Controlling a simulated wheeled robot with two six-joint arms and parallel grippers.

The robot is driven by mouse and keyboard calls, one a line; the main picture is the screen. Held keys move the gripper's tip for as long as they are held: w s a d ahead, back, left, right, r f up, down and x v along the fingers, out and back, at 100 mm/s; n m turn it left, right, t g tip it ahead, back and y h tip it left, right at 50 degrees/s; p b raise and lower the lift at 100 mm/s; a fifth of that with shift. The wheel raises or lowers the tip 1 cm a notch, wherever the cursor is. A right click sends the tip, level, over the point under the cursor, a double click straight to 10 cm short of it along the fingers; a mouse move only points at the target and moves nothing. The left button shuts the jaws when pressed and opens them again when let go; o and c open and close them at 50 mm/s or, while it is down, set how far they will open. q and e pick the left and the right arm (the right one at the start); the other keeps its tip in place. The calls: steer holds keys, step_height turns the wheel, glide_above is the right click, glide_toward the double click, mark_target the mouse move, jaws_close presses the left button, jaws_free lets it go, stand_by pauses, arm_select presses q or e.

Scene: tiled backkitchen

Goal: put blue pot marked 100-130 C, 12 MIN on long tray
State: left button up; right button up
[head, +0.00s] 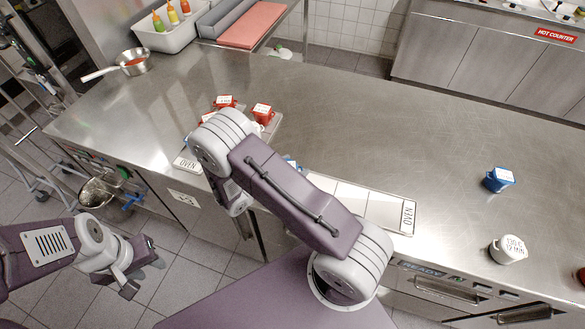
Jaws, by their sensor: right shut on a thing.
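A blue pot (497,180) with a white label stands upright on the counter at the right; its label is too small to read. A second blue thing (291,162) with a pale top shows only as a sliver beside my right arm, largely hidden. A long pale tray (381,226) marked OVEN lies near the front edge, its left part behind my right arm. My left gripper (143,273) is open and empty, low in front of the counter.
A white pot (509,250) marked 130 C, 12 MIN stands front right. Red pots (262,113) stand around another OVEN tray (186,162), partly behind my arm. A saucepan (135,64) and a white bin (166,34) are at the far left. The counter's middle right is clear.

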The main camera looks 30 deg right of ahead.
steer(key=shift+w+f, duration=0.15)
steer(key=shift+f, duration=0.7)
steer(key=o, duration=1.7)
steer(key=shift+r, duration=0.25)
steer(key=b+v, duration=0.1)
steer(key=v, duration=1)
steer(key=shift+b, duration=0.4)
steer(key=shift+s+a+r, duration=0.2)
steer(key=shift+s+a, duration=0.05)
steer(key=shift+a, duration=0.2)
